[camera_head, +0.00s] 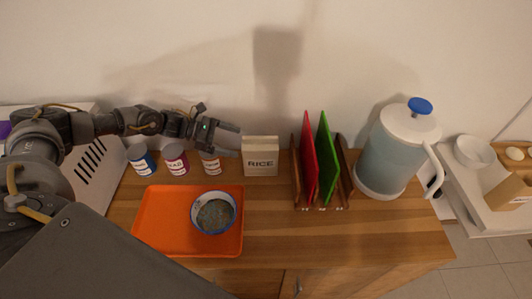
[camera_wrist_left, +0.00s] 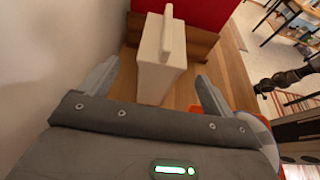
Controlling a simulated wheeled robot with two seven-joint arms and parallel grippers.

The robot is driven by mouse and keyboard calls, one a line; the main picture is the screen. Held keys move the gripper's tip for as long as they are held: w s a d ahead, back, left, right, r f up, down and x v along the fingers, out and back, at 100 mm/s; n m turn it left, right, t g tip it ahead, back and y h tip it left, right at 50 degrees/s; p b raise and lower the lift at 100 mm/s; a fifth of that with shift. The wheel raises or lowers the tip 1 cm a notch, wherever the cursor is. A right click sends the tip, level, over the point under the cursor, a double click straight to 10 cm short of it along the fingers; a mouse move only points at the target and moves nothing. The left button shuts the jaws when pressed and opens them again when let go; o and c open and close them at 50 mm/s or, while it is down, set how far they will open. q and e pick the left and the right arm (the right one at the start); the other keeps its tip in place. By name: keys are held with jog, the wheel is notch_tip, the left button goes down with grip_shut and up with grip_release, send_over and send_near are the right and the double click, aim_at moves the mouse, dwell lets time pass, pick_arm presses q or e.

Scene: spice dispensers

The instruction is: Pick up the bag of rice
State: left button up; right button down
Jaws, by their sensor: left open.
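The bag of rice (camera_head: 261,162) is a beige, box-like packet labelled RICE. It stands upright on the wooden counter, between the spice jars and the rack of cutting boards. My left gripper (camera_head: 234,140) is open just left of the bag in the head view, close to its upper left. In the left wrist view the bag (camera_wrist_left: 161,66) stands ahead, between the two spread fingers of my left gripper (camera_wrist_left: 153,85). The fingers do not appear to hold it. My right gripper is not in view.
Several spice jars (camera_head: 175,160) stand left of the bag. An orange tray (camera_head: 163,210) with a bowl (camera_head: 214,212) lies in front. Red (camera_head: 309,155) and green (camera_head: 325,160) boards stand in a rack to the right, beside a large dispenser (camera_head: 395,155). The right front counter is clear.

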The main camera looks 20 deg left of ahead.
aim_at(255, 146)
pick_arm(q)
jog(key=p+x, duration=0.4)
jog(key=x, duration=0.4)
jog(key=shift+p, duration=0.35)
jog(key=shift+w+d+f, duration=0.15)
jog(key=shift+d+f, duration=0.05)
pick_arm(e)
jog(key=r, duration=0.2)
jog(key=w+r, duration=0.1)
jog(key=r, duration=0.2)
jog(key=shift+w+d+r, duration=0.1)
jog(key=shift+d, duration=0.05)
pick_arm(q)
jog(key=shift+c, duration=0.3)
jog(key=shift+a, duration=0.1)
jog(key=shift+c, duration=1.3)
jog(key=c, duration=1.4)
jog(key=shift+w+r, duration=0.15)
jog(key=shift+c, duration=0.2)
